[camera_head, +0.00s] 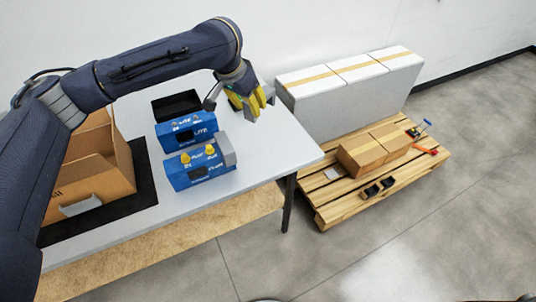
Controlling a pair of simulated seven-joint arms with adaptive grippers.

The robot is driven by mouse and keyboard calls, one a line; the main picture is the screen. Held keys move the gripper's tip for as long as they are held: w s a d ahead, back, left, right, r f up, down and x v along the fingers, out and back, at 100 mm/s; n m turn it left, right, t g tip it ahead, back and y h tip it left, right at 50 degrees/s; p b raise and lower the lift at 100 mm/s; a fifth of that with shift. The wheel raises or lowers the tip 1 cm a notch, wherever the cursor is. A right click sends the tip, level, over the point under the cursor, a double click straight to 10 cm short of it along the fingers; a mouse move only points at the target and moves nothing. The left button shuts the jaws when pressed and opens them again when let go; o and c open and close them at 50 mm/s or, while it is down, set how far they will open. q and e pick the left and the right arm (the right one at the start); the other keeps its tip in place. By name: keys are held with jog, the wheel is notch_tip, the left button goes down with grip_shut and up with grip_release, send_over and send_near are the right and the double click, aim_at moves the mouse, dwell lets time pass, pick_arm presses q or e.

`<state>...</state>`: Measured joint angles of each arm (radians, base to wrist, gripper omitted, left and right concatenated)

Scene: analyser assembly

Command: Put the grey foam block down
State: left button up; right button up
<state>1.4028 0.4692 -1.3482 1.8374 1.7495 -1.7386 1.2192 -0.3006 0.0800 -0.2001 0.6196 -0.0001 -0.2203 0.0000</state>
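A grey foam block (227,150) sits against the right end of the front blue analyser (200,172), on the table. My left gripper (260,106), with yellow fingers, hangs above the table's back right part, up and to the right of the block and apart from it. Its fingers look spread, with nothing visible between them. My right gripper is not in view.
A second blue analyser (187,133) and a black tray (177,105) stand behind the front one. An open cardboard box (110,165) is on the left, on a black mat (146,180). A pallet (322,203) with cartons stands right of the table (265,160). The table's front right is clear.

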pick_arm(q)
jog(key=shift+d+m, duration=0.1)
jog(key=shift+m, duration=0.3)
jog(key=shift+f, duration=0.25)
notch_tip(320, 180, down, 20)
jog(key=shift+r, duration=0.25)
jog(key=shift+f, duration=0.1)
jog(key=o, duration=1.1)
jog(key=v, duration=1.2)
jog(key=shift+a, duration=0.2)
jog(key=shift+w, duration=0.1)
